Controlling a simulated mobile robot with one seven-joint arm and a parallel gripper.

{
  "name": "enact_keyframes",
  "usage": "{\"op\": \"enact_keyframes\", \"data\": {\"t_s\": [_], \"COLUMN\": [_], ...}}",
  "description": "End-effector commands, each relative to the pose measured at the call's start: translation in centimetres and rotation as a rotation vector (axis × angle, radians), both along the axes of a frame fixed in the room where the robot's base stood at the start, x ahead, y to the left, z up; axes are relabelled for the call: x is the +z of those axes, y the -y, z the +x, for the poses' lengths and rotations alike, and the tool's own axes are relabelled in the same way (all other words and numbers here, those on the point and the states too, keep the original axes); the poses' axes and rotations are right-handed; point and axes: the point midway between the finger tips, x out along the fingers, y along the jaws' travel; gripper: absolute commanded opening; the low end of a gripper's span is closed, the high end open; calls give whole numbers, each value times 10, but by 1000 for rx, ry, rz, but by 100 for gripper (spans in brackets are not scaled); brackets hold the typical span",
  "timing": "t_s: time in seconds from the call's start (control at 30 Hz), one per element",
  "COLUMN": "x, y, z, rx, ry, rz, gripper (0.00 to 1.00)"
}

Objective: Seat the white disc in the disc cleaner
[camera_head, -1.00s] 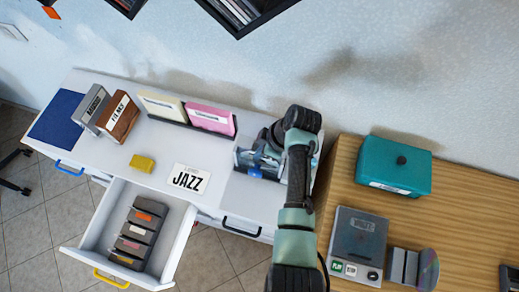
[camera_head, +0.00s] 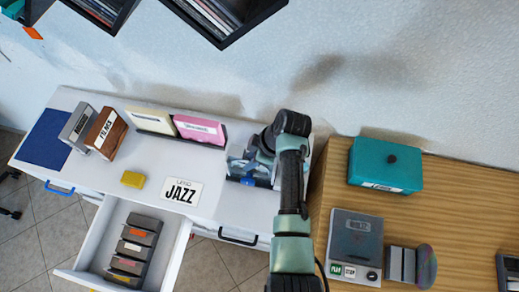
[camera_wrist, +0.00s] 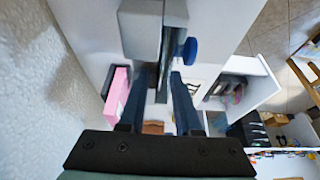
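A grey device with a blue knob (camera_wrist: 188,51), which looks like the disc cleaner (camera_wrist: 141,32), fills the top middle of the wrist view. In the head view it stands at the right end of the white desk (camera_head: 236,166), partly hidden by my arm. My gripper (camera_wrist: 163,80) is right at this device, its two dark fingers pointing at its slot side. The fingers stand a little apart, with a thin dark edge between their tips. I cannot tell whether that edge is a disc or part of the device. No white disc face shows clearly.
A JAZZ card (camera_head: 181,192), yellow block (camera_head: 133,180), pink folder (camera_head: 201,130) and brown box (camera_head: 106,133) are on the desk. An open drawer (camera_head: 178,243) sticks out in front. The wooden table holds a teal box (camera_head: 385,165), a grey machine (camera_head: 355,240) and a shiny disc (camera_head: 425,267).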

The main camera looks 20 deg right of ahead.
Motion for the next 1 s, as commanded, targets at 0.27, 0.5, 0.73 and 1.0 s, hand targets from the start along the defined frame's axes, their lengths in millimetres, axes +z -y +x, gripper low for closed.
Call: {"op": "enact_keyframes", "data": {"t_s": [0.27,0.5,0.73,1.0], "x": [48,88,103,104], "y": [18,32,36,36], "z": [-11,-20,-25,-25], "rx": [-4,-3,-1,-1], "ry": [5,4,0,-1], "rz": [-3,-2,-1,-1], "gripper": [32,32,32,32]}}
